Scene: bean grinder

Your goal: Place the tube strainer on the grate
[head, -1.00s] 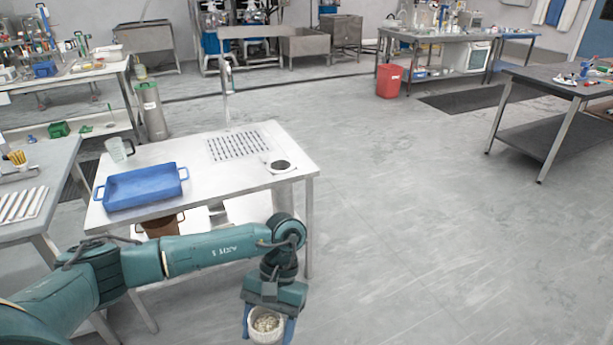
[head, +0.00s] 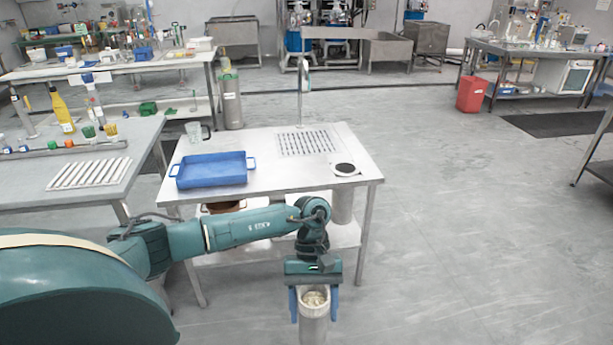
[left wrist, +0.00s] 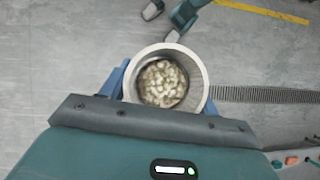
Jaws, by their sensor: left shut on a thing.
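The tube strainer (head: 313,322) is a light grey cylinder with an open top and pale lumps inside. My left gripper (head: 314,302) is shut on it near its rim, one blue finger on each side, and holds it upright in front of the table. In the left wrist view the strainer (left wrist: 202,82) is seen from above, between the fingers. The grate (head: 306,142) is a dark slotted patch in the white table top, toward the back. The strainer is apart from it, off the table's near edge. My right gripper does not show.
The white table (head: 282,176) carries a blue tray (head: 211,170) at left, a clear jug (head: 194,132) behind it and a round dark-topped device (head: 345,169) at right. A tall faucet (head: 300,95) rises behind the grate. Floor to the right is clear.

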